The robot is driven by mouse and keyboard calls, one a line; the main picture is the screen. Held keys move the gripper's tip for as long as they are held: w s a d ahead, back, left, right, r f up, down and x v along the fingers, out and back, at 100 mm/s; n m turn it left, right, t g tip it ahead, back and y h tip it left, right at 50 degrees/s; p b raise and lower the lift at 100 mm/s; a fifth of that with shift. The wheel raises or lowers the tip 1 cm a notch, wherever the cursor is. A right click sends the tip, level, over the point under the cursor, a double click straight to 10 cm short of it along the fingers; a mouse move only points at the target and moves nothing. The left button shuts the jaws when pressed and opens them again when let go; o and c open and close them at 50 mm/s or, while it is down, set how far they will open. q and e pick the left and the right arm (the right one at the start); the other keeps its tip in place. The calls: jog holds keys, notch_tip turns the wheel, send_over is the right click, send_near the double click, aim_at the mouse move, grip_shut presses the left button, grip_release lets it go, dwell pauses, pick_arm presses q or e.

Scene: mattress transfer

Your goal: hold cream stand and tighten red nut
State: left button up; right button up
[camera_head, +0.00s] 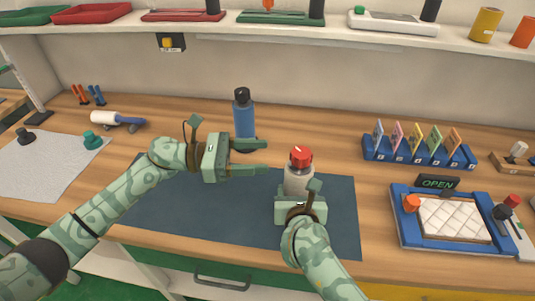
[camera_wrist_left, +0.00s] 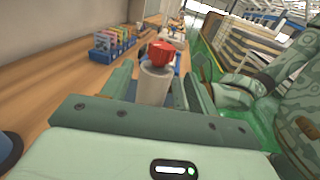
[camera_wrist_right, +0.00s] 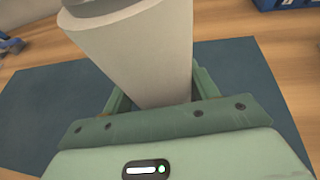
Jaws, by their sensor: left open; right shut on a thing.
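The cream stand (camera_head: 298,181) is upright on the dark mat, and the red nut (camera_head: 301,155) sits on its top. My right gripper (camera_head: 300,196) is shut on the stand from the near side, low on its body. The right wrist view shows the cream stand (camera_wrist_right: 140,50) between the fingers; the nut is outside that view. My left gripper (camera_head: 266,157) is open and empty, to the left of the nut and apart from it. In the left wrist view the red nut (camera_wrist_left: 161,53) and cream stand (camera_wrist_left: 154,84) lie ahead, between the open fingers.
A blue bottle (camera_head: 244,117) stands just behind my left gripper. The dark mat (camera_head: 340,215) is otherwise mostly clear. To the right are a blue card rack (camera_head: 418,157) and a blue tray (camera_head: 400,232) with a white quilted pad. A shelf (camera_head: 250,32) runs above the back.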

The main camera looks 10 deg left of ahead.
jog(key=shift+r, duration=0.1)
jog(key=o, duration=1.6)
jog(key=shift+c, duration=0.2)
jog(key=shift+o, duration=1)
